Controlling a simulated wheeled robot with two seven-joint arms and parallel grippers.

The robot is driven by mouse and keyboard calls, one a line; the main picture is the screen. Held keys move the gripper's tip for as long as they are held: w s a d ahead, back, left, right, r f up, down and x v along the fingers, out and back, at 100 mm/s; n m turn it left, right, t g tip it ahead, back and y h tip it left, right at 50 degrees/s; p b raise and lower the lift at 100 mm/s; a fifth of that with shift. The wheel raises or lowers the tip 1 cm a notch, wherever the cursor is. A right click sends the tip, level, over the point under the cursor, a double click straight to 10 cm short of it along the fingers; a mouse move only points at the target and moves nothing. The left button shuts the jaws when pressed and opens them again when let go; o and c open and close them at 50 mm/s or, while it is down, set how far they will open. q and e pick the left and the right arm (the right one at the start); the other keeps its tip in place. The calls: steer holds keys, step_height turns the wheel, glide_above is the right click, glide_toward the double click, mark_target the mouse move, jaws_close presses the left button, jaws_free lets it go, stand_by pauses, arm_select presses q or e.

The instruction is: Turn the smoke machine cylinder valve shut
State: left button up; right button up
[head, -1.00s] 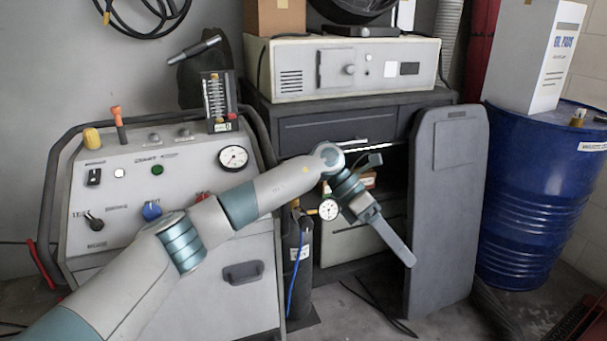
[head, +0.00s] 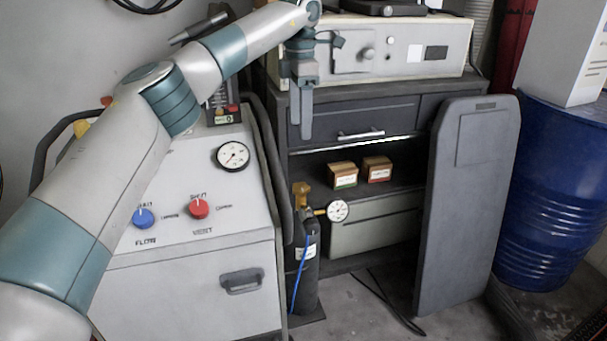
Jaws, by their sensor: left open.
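A dark gas cylinder (head: 306,268) stands upright on the floor, just right of the white smoke machine (head: 190,285). Its brass valve (head: 301,192) is on top, with a small round gauge (head: 338,211) to the right and a blue hose running down its front. My left gripper (head: 301,132) points down in front of the dark drawer unit, above the valve and apart from it. It is open and holds nothing. My right gripper is not in view.
A blue FLOW knob (head: 144,218) and a red VENT knob (head: 199,208) sit on the machine's panel. Two small boxes (head: 343,175) stand on the open shelf. A grey panel (head: 466,210) leans at the right, beside a blue drum (head: 550,190). Black hoses run beside the cylinder.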

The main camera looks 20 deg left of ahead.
mark_target(301, 187)
arm_select(q)
steer(key=shift+s, duration=0.15)
steer(key=shift+f, duration=0.1)
step_height(301, 187, down, 17)
steer(key=shift+f+b, duration=0.15)
steer(key=shift+b, duration=0.65)
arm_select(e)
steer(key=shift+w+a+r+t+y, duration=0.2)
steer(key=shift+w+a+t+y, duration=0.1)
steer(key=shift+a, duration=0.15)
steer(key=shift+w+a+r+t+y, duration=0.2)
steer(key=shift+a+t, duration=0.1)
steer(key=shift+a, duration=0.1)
arm_select(q)
steer(key=shift+c, duration=0.4)
steer(key=c, duration=1)
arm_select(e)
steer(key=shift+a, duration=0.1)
